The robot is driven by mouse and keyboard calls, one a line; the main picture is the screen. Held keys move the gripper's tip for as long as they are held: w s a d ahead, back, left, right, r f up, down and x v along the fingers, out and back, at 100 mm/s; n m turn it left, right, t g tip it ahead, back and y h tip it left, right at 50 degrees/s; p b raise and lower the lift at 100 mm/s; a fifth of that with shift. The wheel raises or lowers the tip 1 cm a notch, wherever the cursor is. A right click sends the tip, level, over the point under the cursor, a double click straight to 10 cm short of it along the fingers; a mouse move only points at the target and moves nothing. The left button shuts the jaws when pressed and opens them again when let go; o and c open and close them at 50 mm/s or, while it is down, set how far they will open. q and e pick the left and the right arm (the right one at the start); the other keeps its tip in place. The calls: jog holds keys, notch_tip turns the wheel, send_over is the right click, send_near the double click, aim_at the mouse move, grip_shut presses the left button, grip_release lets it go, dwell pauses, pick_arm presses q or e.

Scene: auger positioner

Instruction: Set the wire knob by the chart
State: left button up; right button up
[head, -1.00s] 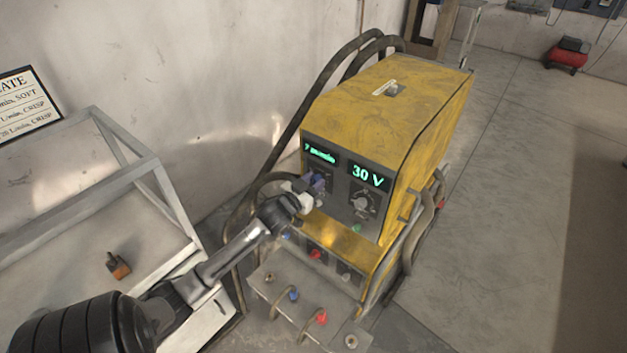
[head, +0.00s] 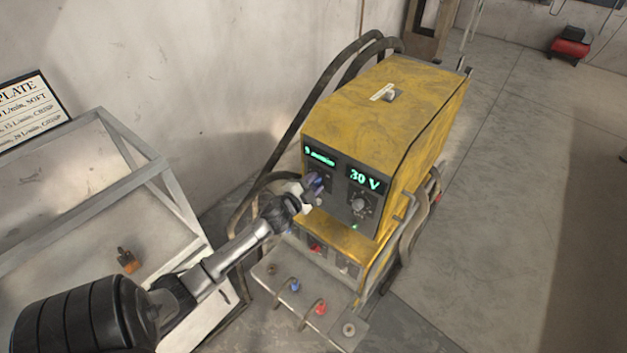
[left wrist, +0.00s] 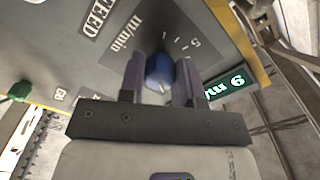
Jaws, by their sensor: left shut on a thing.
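My left gripper (head: 311,187) is shut on the blue wire knob (left wrist: 159,72) on the front panel of the yellow welder (head: 385,105). In the left wrist view its two fingers (left wrist: 160,84) flank the knob, with scale marks and "m/min" printed beside it. The green wire display (head: 320,156) is above the knob; its digit is too small to read surely, and it shows tilted and partly cut off in the left wrist view (left wrist: 226,85). The chart (head: 28,108) is at the left edge, partly cut off, with PLATE, SOFT and CRISP lines. My right gripper is not in view.
A second display (head: 366,177) reads 30 V, above a grey knob (head: 360,204). Thick dark cables loop behind the welder. A grey metal frame table (head: 180,195) with a small orange-tipped brush (head: 128,261) stands left.

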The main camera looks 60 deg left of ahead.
pick_arm(q)
jog(key=shift+m+p, duration=0.35)
jog(key=shift+m, duration=1.15)
jog(key=o, duration=0.9)
jog(key=shift+s+d, duration=0.15)
jog(key=shift+s, duration=0.15)
jog(key=v, duration=1.3)
jog(key=shift+s, duration=0.1)
